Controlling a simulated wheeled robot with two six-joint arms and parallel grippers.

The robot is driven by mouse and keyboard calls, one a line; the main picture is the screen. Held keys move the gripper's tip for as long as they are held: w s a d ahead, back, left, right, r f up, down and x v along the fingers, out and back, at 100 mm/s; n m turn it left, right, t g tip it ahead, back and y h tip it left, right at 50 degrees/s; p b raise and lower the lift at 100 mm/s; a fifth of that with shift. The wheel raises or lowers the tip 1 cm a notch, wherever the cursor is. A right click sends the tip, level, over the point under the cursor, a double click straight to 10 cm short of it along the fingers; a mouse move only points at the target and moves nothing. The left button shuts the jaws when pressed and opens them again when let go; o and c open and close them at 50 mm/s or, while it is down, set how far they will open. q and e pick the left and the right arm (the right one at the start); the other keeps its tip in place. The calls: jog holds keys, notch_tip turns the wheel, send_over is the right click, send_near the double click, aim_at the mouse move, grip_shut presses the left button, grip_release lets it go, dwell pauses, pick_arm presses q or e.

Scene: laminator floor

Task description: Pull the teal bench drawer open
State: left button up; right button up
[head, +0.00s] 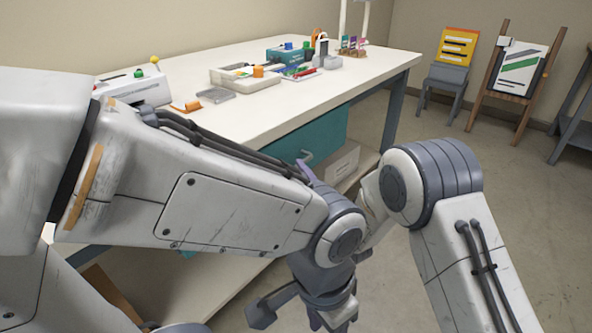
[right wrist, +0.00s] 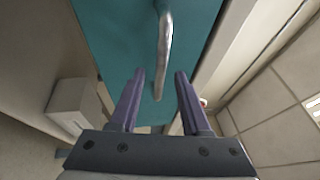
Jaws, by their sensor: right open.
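The teal bench drawer (head: 322,138) sits under the white worktop, and its front looks flush with the bench. Its curved metal handle (head: 305,157) shows just above my left arm. In the right wrist view the teal front (right wrist: 115,40) fills the top and the handle (right wrist: 165,45) runs down between my right gripper's purple fingers (right wrist: 159,76). That gripper is open, with a gap on each side of the handle. In the head view only a purple bit of my right gripper (head: 305,171) shows; my arms hide the rest. My left gripper (head: 305,312) hangs low at the bottom edge, partly cut off.
The worktop (head: 235,116) carries a tray (head: 245,82), a teal box (head: 287,54) and small tools. A pale box (head: 338,163) stands on the shelf below the drawer.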

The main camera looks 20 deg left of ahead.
aim_at(296, 167)
jog(key=shift+x, duration=1.6)
grip_shut()
